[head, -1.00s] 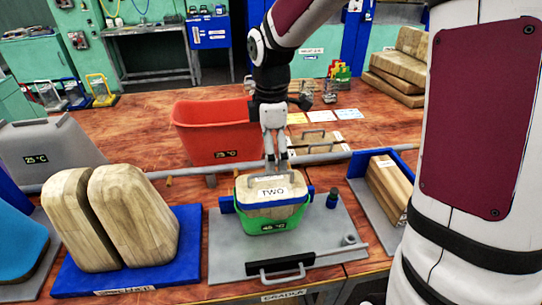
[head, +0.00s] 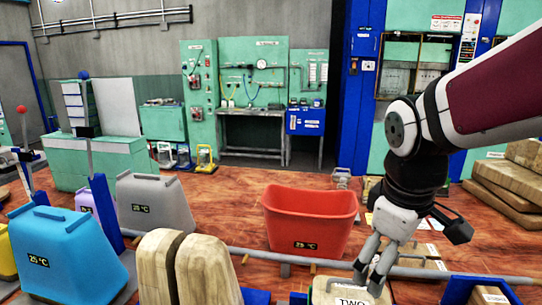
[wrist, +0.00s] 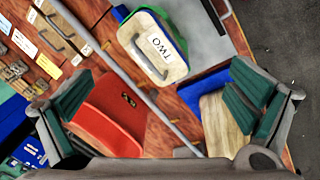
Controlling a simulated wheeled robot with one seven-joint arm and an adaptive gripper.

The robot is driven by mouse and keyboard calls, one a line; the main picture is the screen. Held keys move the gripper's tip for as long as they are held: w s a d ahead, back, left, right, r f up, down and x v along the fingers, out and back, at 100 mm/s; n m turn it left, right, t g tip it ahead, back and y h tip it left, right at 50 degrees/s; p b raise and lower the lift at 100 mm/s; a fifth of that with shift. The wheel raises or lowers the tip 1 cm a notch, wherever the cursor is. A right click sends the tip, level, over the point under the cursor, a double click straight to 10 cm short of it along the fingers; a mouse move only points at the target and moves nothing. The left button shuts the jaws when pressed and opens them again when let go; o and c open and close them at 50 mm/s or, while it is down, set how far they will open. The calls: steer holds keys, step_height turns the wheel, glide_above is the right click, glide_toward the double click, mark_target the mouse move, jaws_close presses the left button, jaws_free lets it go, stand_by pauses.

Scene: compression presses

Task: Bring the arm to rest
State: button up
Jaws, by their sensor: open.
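My gripper (head: 370,282) is at the lower right in the head view, pointing down, with the wooden lid (head: 350,297) marked TWO showing at its fingertips. In the wrist view my gripper (wrist: 157,98) has its two green-padded fingers spread wide with nothing between them. The TWO lid (wrist: 158,45) shows there beyond the fingers, sitting on a green tub (wrist: 133,13). I cannot tell the exact gap between gripper and lid. My arm (head: 420,150) reaches in from the right, bent downward.
A red bin (head: 310,222) stands left of my gripper. Two wooden blocks (head: 185,265), a grey container (head: 155,205) and a blue one (head: 65,255) stand further left. Stacked boards (head: 505,190) lie at the right. A long grey bar (head: 255,257) crosses the table.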

steer(key=s+r+m+t+y, duration=0.1)
steer(key=s+r+m+t, duration=0.1)
steer(key=s+m, duration=0.6)
steer(key=shift+s+r+t, duration=0.4)
steer(key=shift+s+r, duration=0.15)
steer(key=shift+s, duration=1.25)
